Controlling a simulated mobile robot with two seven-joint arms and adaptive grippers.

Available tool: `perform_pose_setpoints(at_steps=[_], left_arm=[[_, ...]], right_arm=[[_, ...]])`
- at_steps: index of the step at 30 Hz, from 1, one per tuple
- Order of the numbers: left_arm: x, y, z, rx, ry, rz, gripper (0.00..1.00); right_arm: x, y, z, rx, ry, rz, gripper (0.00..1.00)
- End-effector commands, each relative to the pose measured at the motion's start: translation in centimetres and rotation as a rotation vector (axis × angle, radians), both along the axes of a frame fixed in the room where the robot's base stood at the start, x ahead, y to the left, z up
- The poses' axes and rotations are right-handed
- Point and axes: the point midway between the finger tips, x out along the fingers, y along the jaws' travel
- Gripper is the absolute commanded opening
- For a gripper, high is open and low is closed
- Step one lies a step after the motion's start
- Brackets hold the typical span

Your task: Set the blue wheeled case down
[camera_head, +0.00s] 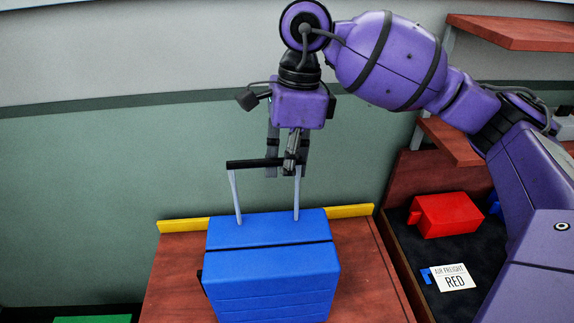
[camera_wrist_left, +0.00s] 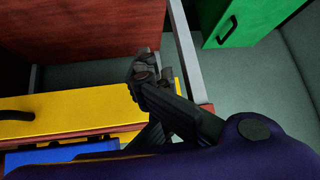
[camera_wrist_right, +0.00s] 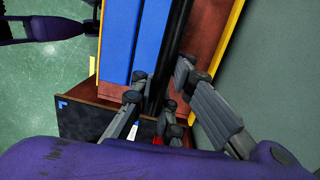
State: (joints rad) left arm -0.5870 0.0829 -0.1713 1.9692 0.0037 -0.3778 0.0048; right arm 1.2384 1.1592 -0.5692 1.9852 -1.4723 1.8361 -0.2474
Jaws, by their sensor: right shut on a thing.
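The blue wheeled case (camera_head: 270,265) stands upright over a red-brown surface (camera_head: 175,270), its two grey rods raised to a black handle bar (camera_head: 255,163). I cannot tell whether its underside touches the surface. My right gripper (camera_head: 287,168) is shut on the right part of that bar. In the right wrist view, the black bar (camera_wrist_right: 160,65) runs between the fingers of my right gripper (camera_wrist_right: 165,85), with the blue case (camera_wrist_right: 150,40) beyond. My left gripper (camera_wrist_left: 155,75) shows only in the left wrist view, away from the blue wheeled case; its opening is unclear.
A yellow strip (camera_head: 185,226) edges the back of the surface. At right, a dark bin holds a red case (camera_head: 445,214) and an "AIR FREIGHT RED" label (camera_head: 454,278). The left wrist view shows a yellow case (camera_wrist_left: 70,110) and a green case (camera_wrist_left: 240,20) near my left gripper.

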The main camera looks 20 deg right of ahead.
Motion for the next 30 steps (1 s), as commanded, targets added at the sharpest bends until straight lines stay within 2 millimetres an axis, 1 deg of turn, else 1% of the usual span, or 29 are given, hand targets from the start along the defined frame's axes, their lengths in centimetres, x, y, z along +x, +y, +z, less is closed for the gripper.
perform_pose_setpoints(at_steps=[2,3,6,8,9,17,20,21,23,25,30], left_arm=[[-0.2,0.0,-0.2,0.0,0.004,0.0,0.0],[-0.2,0.0,-0.2,0.0,0.003,0.0,0.0],[-0.1,0.0,-0.2,0.0,0.003,0.0,0.0],[-0.1,0.0,-0.2,0.001,0.003,0.001,0.0],[-0.1,0.0,-0.2,0.001,0.003,0.001,0.0],[-0.1,0.1,-0.1,0.001,0.002,0.0,0.0],[0.2,0.1,0.2,0.001,-0.005,0.001,0.0],[0.0,0.1,0.1,0.001,-0.001,0.001,0.0],[0.0,0.1,0.0,0.001,0.0,0.001,0.0],[-0.1,0.1,-0.1,0.001,0.002,0.001,0.0],[-0.3,0.1,-0.4,0.002,0.007,0.001,0.0]], right_arm=[[0.0,0.0,-0.2,0.002,-0.001,0.0,0.0],[0.0,0.0,-0.3,-0.001,0.0,-0.001,0.08],[0.0,0.0,-0.3,-0.001,0.0,-0.001,0.21],[0.0,0.0,-0.3,-0.001,0.0,-0.001,0.29],[0.0,0.0,-0.3,-0.001,0.0,-0.001,0.3],[0.0,0.0,-0.2,0.0,0.0,-0.001,0.3],[0.0,0.0,0.4,0.0,-0.002,0.0,0.3],[0.1,-0.1,0.7,0.0,-0.002,-0.001,0.3],[0.2,-0.2,1.5,0.0,-0.003,-0.001,0.3],[0.2,-0.3,2.8,0.0,-0.002,0.0,0.3],[0.4,-0.9,6.6,0.001,-0.002,0.0,0.3]])
